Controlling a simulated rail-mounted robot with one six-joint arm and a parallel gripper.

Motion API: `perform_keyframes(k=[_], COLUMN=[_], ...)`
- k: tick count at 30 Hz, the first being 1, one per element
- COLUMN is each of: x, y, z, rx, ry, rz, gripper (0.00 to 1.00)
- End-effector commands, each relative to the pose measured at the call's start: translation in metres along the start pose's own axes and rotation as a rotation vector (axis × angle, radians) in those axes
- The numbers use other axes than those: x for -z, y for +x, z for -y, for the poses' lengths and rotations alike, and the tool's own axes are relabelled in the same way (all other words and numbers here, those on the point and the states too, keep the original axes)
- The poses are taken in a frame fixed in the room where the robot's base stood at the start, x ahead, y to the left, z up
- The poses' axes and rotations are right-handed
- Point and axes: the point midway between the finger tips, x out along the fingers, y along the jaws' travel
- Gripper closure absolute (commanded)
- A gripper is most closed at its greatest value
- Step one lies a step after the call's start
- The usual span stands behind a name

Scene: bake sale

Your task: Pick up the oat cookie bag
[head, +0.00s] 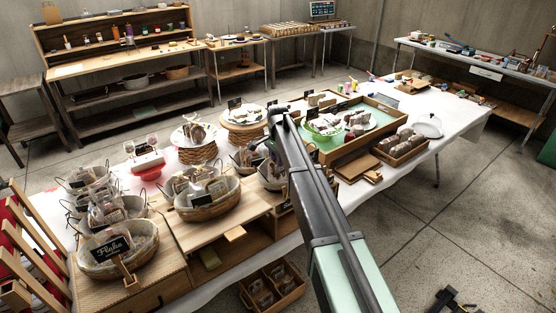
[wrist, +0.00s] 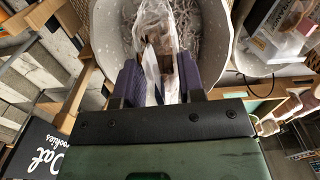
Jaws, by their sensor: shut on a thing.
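In the wrist view, my gripper (wrist: 159,78) has its two purple fingers closed on a clear bag (wrist: 154,32) with brown contents, taken as the oat cookie bag. The bag is upright between the fingers, over or in a pale-lined basket (wrist: 112,28) with shredded filling. I cannot tell whether it still touches the filling. A black sign (wrist: 38,150) reading "Oat cookies" shows at the lower left. In the head view, my arm reaches over the table to the baskets near its middle; the gripper and held bag are too small and covered to make out there.
In the head view, a large basket of bags (head: 208,200) stands left of my arm, with the "Flake" sign (head: 110,247) further left. A wooden tray (head: 335,158) with a green bowl (head: 325,128) lies right. In the wrist view, other packages (wrist: 283,30) stand close at the right.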

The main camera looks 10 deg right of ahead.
Motion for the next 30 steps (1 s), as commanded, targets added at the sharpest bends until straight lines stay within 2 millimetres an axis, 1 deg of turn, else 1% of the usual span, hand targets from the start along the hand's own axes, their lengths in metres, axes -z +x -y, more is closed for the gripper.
perform_keyframes(k=[1, 5, 12, 15, 18, 22, 30], x=[0.000, 0.000, 0.000, 0.000, 0.000, 0.000, 0.000], y=[-0.018, -0.050, -0.123, -0.151, -0.172, -0.183, -0.181], z=[0.000, 0.000, 0.000, 0.000, 0.000, 0.000, 0.000], rx=[0.000, 0.000, 0.000, 0.000, 0.000, 0.000, 0.000], ry=[0.000, 0.000, 0.000, 0.000, 0.000, 0.000, 0.000], rz=[0.000, 0.000, 0.000, 0.000, 0.000, 0.000, 0.000], gripper=[0.75, 0.75, 0.75, 0.75, 0.75, 0.75, 0.75])
